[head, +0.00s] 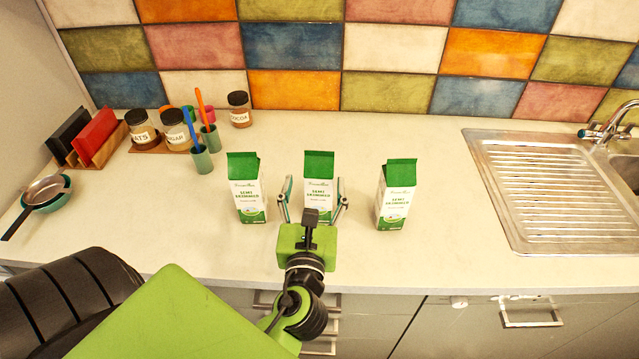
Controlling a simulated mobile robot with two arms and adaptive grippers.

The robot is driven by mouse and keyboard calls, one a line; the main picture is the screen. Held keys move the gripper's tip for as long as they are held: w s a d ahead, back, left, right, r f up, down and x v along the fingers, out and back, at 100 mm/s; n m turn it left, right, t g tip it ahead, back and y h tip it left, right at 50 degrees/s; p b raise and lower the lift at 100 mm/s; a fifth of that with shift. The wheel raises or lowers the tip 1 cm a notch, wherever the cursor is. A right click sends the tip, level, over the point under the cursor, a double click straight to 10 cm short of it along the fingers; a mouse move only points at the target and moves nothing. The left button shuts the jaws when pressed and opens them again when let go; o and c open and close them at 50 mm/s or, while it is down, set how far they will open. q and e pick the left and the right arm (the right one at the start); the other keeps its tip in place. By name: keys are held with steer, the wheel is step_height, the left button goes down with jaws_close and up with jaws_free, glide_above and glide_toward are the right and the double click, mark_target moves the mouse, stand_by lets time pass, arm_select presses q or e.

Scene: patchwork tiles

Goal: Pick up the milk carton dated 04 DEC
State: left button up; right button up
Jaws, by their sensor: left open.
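Three green and white milk cartons stand upright in a row on the counter: a left carton (247,188), a middle carton (319,189) and a right carton (396,194). Their fronts read "semi skimmed"; any date is too small to read, so I cannot tell which is 04 DEC. My left gripper (314,201) is open, with one finger on each side of the middle carton. I cannot tell whether the fingers touch it. The gripper's body hides the carton's lower front. My right gripper is not in view.
Jars (178,131) and cups with utensils (201,158) stand at the back left, near a rack (92,138) and a bowl with a pan (46,193). A metal sink drainer (545,185) lies right. Counter between right carton and drainer is clear.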

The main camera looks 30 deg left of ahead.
mark_target(319, 170)
arm_select(q)
steer(key=x, duration=0.5)
steer(key=shift+w+d+f, duration=0.1)
steer(key=shift+w, duration=0.4)
steer(key=shift+s, duration=0.15)
steer(key=shift+d, duration=0.1)
steer(key=c, duration=0.3)
jaws_close()
